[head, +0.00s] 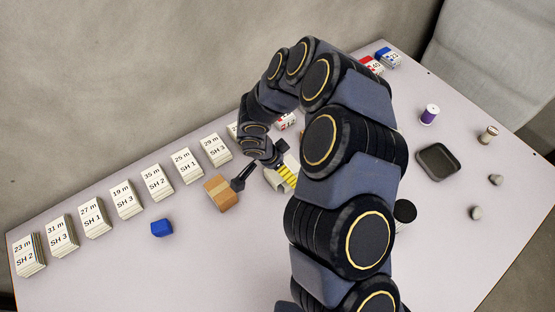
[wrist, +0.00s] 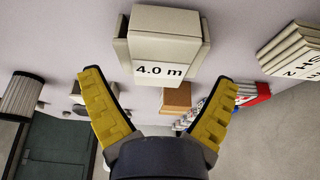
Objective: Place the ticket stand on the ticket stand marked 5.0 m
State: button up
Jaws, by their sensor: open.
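In the wrist view a cream ticket stand (wrist: 165,48) marked "4.0 m" lies just beyond and between my gripper's fingertips (wrist: 158,77). The yellow-padded fingers are spread apart with nothing held between them. In the head view my gripper (head: 263,180) is low over the table, beside a tan block (head: 221,193); my arm hides much of this area. The tan block's label side, if any, cannot be read. I cannot make out a stand marked 5.0 m in either view.
White card stacks (head: 94,218) with metre and SH labels stand in a row along the table's far-left edge. A blue block (head: 161,228) lies in front of them. A dark tray (head: 438,161), a purple spool (head: 429,114) and small grey pieces are on the right. The front-left table is clear.

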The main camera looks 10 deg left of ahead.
jog(key=shift+a+r, duration=0.1)
jog(key=shift+r, duration=0.3)
jog(key=v, duration=1.2)
jog(key=shift+r, duration=0.15)
jog(key=s+d+r+n+g, duration=0.1)
jog(key=s+d+r+n, duration=0.15)
jog(key=d+r, duration=0.35)
jog(key=s+d+r+n+g, duration=0.2)
jog(key=s+d+r, duration=0.2)
jog(key=d, duration=0.3)
jog(key=s+d+r+n+g+y, duration=0.1)
jog(key=s+d+r+n, duration=0.1)
jog(key=s, duration=0.5)
jog(key=s+d+r+n+g+y, duration=0.1)
jog(key=s+d, duration=0.3)
jog(key=s, duration=0.4)
jog(key=shift+d+r+n+y, duration=0.2)
jog(key=shift+r+n+y, duration=0.4)
jog(key=shift+n, duration=0.15)
